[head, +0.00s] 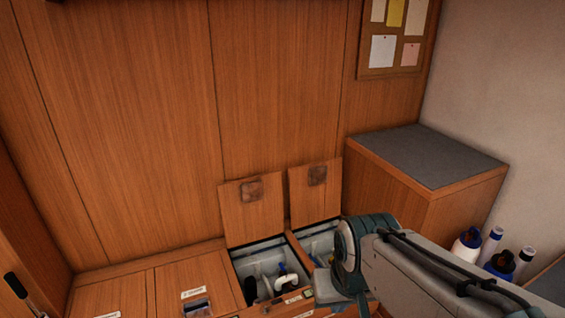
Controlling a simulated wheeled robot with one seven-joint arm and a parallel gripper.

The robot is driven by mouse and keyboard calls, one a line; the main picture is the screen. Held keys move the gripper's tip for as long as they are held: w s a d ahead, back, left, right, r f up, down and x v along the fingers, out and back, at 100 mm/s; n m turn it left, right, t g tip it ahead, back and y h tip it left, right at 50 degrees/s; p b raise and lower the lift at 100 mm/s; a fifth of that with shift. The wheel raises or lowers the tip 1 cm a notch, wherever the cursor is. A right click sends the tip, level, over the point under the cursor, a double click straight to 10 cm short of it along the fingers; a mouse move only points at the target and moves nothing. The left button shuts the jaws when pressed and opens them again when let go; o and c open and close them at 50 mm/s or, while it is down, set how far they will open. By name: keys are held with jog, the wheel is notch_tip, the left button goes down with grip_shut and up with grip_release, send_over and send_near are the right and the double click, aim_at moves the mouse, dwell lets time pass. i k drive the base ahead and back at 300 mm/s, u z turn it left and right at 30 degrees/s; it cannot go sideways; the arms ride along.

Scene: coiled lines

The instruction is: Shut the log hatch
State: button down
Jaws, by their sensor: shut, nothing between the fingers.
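Two wooden hatch lids stand open, leaning back near the panelled wall: a left lid (265,222) and a right lid (325,204), each with a brown square patch. Below them are open compartments. The left compartment (240,256) shows a white pipe and a blue-topped fitting; the right compartment (308,237) is partly hidden by my arm. Small labels on the front edge are too small to read, so I cannot tell which hatch is the log hatch. My gripper (322,282) is only partly seen, shut and empty, in front of the right compartment; my wrist hides much of it.
Closed wooden panels (118,296) with small labels lie to the left. A grey-topped cabinet (430,157) stands right of the lids. Several bottles (465,247) stand at the far right. A pinboard (394,38) hangs above.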

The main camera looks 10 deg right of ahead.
aim_at(252, 208)
jog(key=z, duration=0.15)
jog(key=i, duration=0.65)
jog(key=u, duration=0.5)
jog(key=i, duration=0.6)
jog(key=u, duration=0.55)
